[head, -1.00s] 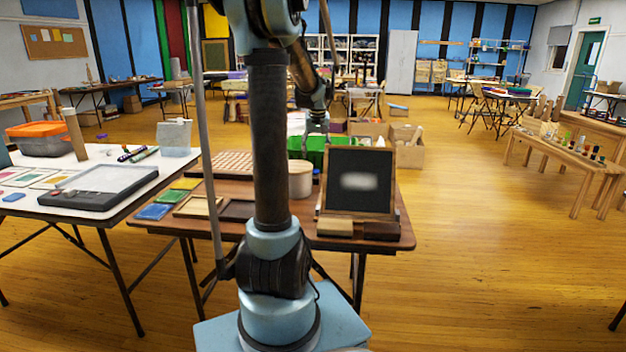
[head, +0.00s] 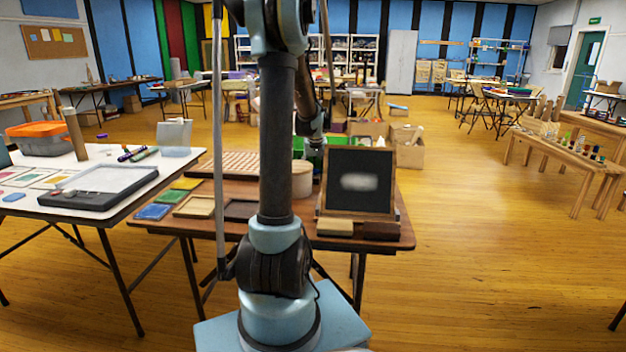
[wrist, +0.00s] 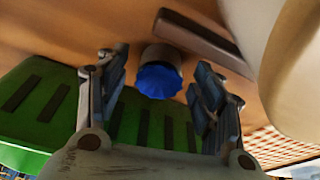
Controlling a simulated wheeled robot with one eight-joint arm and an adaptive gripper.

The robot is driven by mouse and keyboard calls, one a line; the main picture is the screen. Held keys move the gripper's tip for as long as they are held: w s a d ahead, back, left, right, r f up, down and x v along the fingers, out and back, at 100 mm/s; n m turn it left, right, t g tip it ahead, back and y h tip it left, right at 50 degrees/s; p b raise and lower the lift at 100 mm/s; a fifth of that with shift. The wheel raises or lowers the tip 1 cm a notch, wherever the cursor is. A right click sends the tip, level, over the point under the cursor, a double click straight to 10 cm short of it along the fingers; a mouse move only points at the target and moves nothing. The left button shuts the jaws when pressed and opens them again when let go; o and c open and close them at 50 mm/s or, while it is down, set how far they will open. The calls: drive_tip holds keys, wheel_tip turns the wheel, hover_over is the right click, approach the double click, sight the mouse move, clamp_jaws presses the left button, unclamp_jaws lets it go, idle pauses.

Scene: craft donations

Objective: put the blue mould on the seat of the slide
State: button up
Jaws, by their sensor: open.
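The blue mould (wrist: 158,82), a small fluted piece with a grey part behind it, shows in the wrist view between the fingers of my gripper (wrist: 160,70). The fingers are spread on either side of it, with visible gaps; I see no grip on it.
The green crate (wrist: 35,105) lies left in the wrist view, and a pale rounded object (wrist: 290,70) is close on the right. In the head view the chalkboard (head: 360,182) and a round wooden box (head: 302,182) stand on the brown table (head: 290,233).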

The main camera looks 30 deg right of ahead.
drive_tip(key=c, duration=1.3)
drive_tip(key=shift+c, duration=0.2)
